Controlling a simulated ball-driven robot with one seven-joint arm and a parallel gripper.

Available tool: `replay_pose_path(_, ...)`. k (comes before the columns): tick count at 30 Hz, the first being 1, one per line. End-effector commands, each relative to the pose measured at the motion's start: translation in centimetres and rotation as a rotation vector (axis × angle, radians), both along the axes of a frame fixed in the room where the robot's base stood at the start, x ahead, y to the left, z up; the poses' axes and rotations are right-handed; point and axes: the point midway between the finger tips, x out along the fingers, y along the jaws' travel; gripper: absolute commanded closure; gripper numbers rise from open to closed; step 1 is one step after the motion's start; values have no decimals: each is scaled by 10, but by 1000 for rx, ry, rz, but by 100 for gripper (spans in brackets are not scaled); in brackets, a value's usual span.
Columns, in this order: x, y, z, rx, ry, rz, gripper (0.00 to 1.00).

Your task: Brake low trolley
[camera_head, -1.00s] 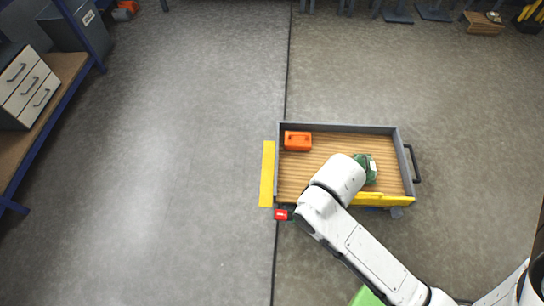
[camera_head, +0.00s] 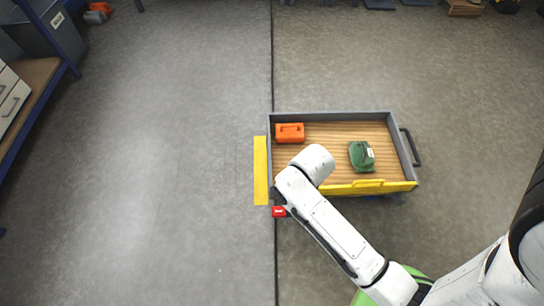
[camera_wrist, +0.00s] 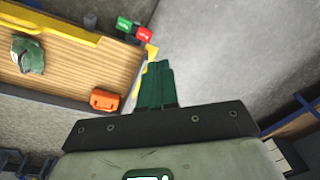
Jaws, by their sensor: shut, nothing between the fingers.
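The low trolley (camera_head: 335,116) has a wooden deck, grey walls, a yellow near side and a black handle at its right end. A red pedal (camera_head: 278,211) shows at its near left corner. In the wrist view, the red pedal (camera_wrist: 144,34) sits beside a green pedal (camera_wrist: 124,24) at the trolley's corner. Whether the brake is on cannot be told. My gripper (camera_wrist: 159,64) has dark green fingers, shut and empty, pointing toward the trolley's end, with the pedals beyond the tips. In the head view my arm hides the fingers.
An orange case (camera_head: 290,133) and a green bag (camera_head: 361,156) lie on the trolley's deck. A yellow strip (camera_head: 260,170) lies along its left end. Open grey floor (camera_head: 150,170) spreads to the left. A blue-framed shelf (camera_head: 40,90) stands at the far left.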

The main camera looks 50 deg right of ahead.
Motion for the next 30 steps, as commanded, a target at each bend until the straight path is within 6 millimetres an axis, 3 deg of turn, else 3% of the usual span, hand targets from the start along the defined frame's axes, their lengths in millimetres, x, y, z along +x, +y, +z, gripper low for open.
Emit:
replay_pose_path(1, 10, -9, -46, 16, -1, -54, 100)
replay_pose_path(3, 21, -20, -82, 37, -3, -121, 100)
replay_pose_path(9, 49, -56, -180, 97, -11, -319, 100)
replay_pose_path(15, 66, -95, -256, 146, -19, -498, 100)
replay_pose_path(21, 71, -117, -291, 174, -25, -600, 100)
replay_pose_path(30, 72, -122, -295, 180, -25, -623, 100)
